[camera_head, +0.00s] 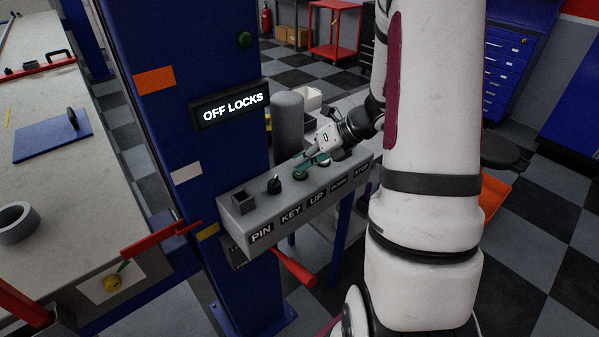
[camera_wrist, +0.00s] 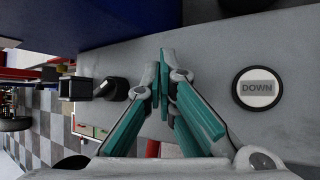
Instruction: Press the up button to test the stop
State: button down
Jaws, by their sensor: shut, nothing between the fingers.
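The grey control box (camera_head: 241,211) carries the labels PIN, KEY, UP, DOWN and STOP along its front edge. A dark round base with green (camera_head: 300,174) shows above the UP label, partly covered by my gripper (camera_head: 303,164). My gripper's teal fingers are shut and empty, with their tips at or just above that spot; I cannot tell whether they touch it. In the wrist view, my gripper (camera_wrist: 164,80) hides the up button. The white, black-rimmed DOWN button (camera_wrist: 257,88) lies to its right. The STOP button is hidden in the head view.
The black key switch (camera_head: 274,184) and square pin socket (camera_head: 243,200) stand left of my gripper. A lit sign (camera_head: 232,107) on the blue column reads OFF LOCKS. A grey cylinder (camera_head: 289,120) stands behind the box. A red handle (camera_head: 294,268) juts out below.

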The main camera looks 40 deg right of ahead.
jog(key=shift+f, duration=0.25)
jog(key=shift+r, duration=0.1)
jog(key=shift+r+p, duration=0.3)
jog(key=shift+r, duration=0.1)
notch_tip(320, 180, up, 2)
jog(key=shift+s+r+p, duration=0.1)
jog(key=shift+r+p, duration=0.05)
jog(key=shift+p, duration=0.65)
jog(key=shift+r+p, duration=1.15)
jog(key=shift+r, duration=0.7)
